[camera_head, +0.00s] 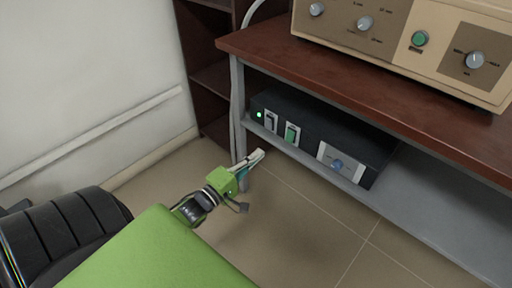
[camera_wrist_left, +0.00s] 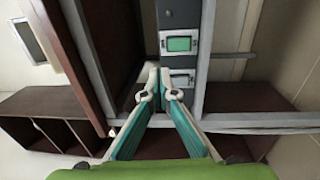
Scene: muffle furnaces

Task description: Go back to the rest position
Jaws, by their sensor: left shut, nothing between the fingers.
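My left gripper (camera_head: 258,156) is in the middle of the head view, in front of the table's left leg and below the lower shelf's front edge. Its fingers are shut with nothing between them. In the left wrist view the fingertips (camera_wrist_left: 160,74) are together, pointing toward a dark box with switches. My green arm link (camera_head: 150,255) fills the bottom left of the head view. My right gripper is not in view.
A dark box (camera_head: 312,132) with a lit green light and switches sits on the table's lower shelf (camera_head: 425,205). A beige device (camera_head: 400,45) with knobs stands on the brown tabletop (camera_head: 270,48). Dark shelving (camera_head: 212,82) is behind left. The tiled floor (camera_head: 300,235) is clear.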

